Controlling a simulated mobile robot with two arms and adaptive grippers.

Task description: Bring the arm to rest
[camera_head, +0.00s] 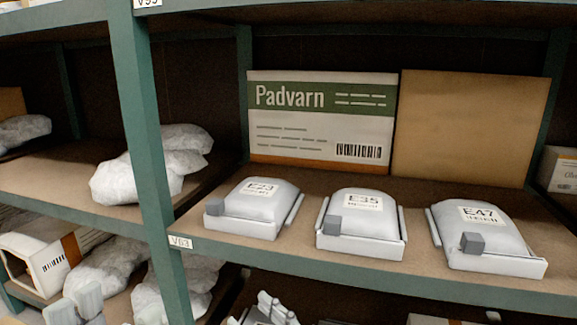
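Pale grey finger-like parts, which look like my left gripper (76,303), show at the bottom left edge, in front of the lower shelf. Whether they are apart or closed is not clear. Another small pale grey jointed shape, perhaps my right gripper (274,308), shows at the bottom edge, below the middle shelf. Most of it is cut off by the frame. I see nothing held in either. Both are below the middle shelf (330,262) and apart from the bags on it.
White bags labelled E23 (262,203), E35 (362,215) and E47 (480,235) lie in trays on the middle shelf. A Padvarn box (320,118) and a plain brown box (465,125) stand behind. A green post (150,150) rises at left. Wrapped bags (150,170) lie beyond it.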

